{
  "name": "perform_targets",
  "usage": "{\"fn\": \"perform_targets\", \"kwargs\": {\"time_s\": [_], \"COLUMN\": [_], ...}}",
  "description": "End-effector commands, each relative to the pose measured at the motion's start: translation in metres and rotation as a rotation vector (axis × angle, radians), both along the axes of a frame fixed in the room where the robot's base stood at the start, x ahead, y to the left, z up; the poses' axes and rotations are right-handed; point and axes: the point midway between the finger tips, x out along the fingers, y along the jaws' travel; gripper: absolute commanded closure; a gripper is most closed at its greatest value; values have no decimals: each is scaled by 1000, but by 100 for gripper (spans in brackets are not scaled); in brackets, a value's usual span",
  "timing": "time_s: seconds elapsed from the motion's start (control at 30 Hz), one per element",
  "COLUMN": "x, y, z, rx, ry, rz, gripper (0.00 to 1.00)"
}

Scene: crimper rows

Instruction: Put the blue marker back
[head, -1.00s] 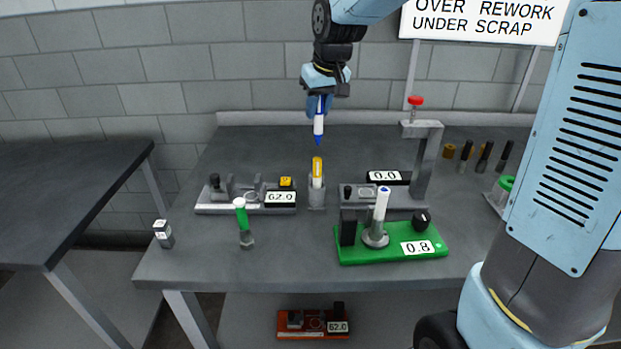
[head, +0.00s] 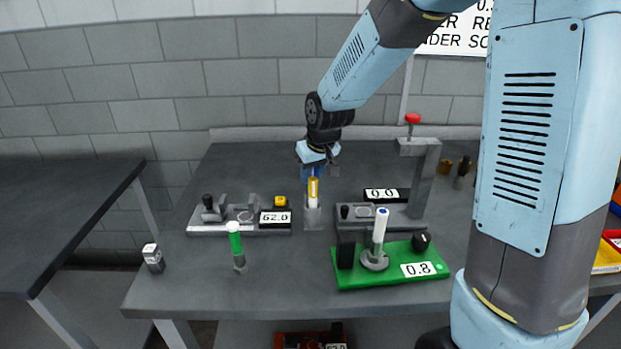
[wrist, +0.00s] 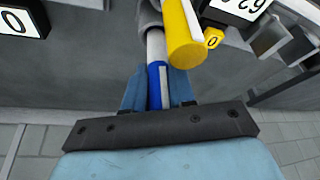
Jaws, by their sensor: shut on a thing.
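My gripper (head: 313,172) is shut on the blue marker (wrist: 155,48), as the wrist view (wrist: 158,88) shows. The blue marker has a white body with a blue section between the fingers. Its far end points down toward a grey holder (head: 312,216), whose rim (wrist: 149,13) shows in the wrist view. Whether the blue marker's tip is inside the holder I cannot tell. Another white marker with a blue top (head: 380,226) stands upright on a green fixture (head: 350,281).
A grey gauge reading 62.0 (head: 240,229) is left of the holder. A grey press with a red knob (head: 412,118) is to its right. A green-topped marker (head: 235,240) and a small block (head: 152,257) are near the front left. The table's (head: 200,288) front middle is clear.

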Motion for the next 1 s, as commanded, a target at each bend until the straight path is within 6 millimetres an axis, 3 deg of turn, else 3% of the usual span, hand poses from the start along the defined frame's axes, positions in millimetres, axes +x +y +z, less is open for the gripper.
{"fn": "perform_targets", "kwargs": {"time_s": [0.1, 0.43, 0.47, 0.7, 1.0], "x": [0, 0, 0, 0, 0], "y": [0, 0, 0, 0, -1], "z": [-14, -16, -16, -16, -13], "rx": [0, 0, 0, 0, 1], "ry": [2, 1, 1, 1, -1], "rz": [1, 0, 0, 0, -1], "gripper": [100, 100, 72, 49, 49]}}
